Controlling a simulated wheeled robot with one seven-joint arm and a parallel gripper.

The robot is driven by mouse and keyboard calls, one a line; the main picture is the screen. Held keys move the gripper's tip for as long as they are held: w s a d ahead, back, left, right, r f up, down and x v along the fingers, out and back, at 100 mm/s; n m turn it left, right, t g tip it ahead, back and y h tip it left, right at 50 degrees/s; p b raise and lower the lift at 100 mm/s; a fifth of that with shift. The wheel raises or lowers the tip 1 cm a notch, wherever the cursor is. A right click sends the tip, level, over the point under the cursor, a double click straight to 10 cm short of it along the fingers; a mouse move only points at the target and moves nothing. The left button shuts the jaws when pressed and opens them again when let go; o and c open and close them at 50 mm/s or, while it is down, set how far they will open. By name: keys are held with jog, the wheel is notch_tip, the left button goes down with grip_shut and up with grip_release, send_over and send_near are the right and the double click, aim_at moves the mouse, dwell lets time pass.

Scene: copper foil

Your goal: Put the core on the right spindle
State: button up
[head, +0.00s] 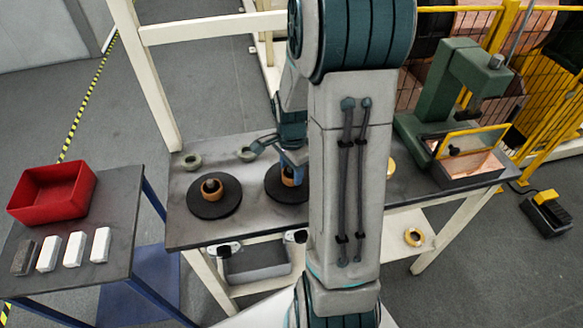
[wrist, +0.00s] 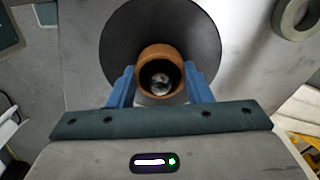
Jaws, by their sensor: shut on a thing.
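My gripper (wrist: 160,80) is shut on an orange-brown core (wrist: 161,60), with a blue finger on each side. It is over the right black disc (wrist: 121,33), and a shiny metal end, apparently the right spindle (wrist: 160,82), shows inside the core's bore. In the head view the core (head: 289,177) is over the right disc (head: 283,193), partly hidden by my arm. I cannot tell whether the core touches the disc. The left black disc (head: 214,204) has a similar brown core (head: 211,186) standing at its centre.
Two grey-green rings (head: 192,161) (head: 246,154) lie at the table's back edge. A green press (head: 450,95) stands at the right. A red bin (head: 53,190) and several blocks (head: 74,249) are on the left table. A yellow ring (head: 414,237) lies on the lower shelf.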

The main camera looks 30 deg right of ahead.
jog(key=shift+f, duration=0.1)
jog(key=o, duration=0.6)
jog(key=shift+f, duration=0.1)
jog(key=o, duration=0.4)
jog(key=shift+r, duration=0.2)
notch_tip(320, 180, up, 11)
jog(key=s+a+r+n+t, duration=0.1)
jog(key=s+a+n, duration=0.3)
jog(key=n, duration=0.1)
jog(key=s+a+r+n+t, duration=0.1)
jog(key=s+a+r+n, duration=0.1)
jog(key=s+a+n, duration=0.2)
jog(key=s+a+r+n+t, duration=0.1)
jog(key=s+a+n, duration=0.3)
jog(key=n, duration=0.4)
jog(key=shift+s+r, duration=0.3)
jog(key=shift+r, duration=0.15)
